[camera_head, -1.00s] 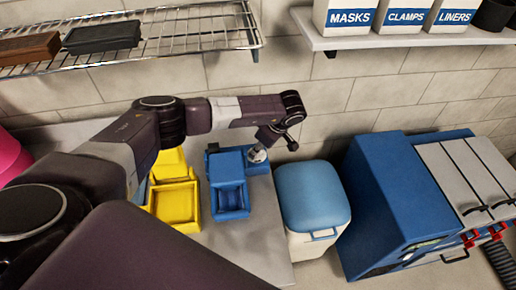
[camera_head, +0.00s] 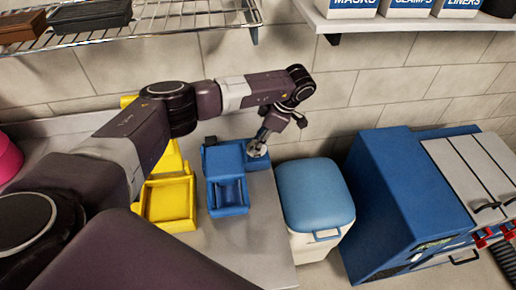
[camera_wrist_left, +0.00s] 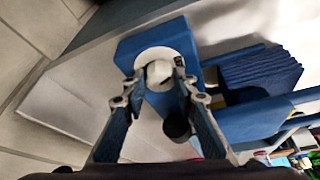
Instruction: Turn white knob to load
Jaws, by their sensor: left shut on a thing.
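The white knob (camera_wrist_left: 158,72) sits in a pale round plate on the side of a blue device (camera_wrist_left: 192,45). In the head view the blue device (camera_head: 226,160) stands on the grey counter, with an open blue tray at its front. My left gripper (camera_head: 258,147) reaches down to the device's right side. In the left wrist view its fingertips (camera_wrist_left: 158,76) are on either side of the knob, shut on it. The knob is mostly hidden in the head view. Any load marking cannot be made out. My right gripper is not in view.
A yellow device with an open tray (camera_head: 168,203) stands left of the blue one. A blue-lidded white bin (camera_head: 314,195) is close on the right, then a large blue machine (camera_head: 400,200). A wire shelf (camera_head: 200,18) and a white shelf (camera_head: 420,22) hang above.

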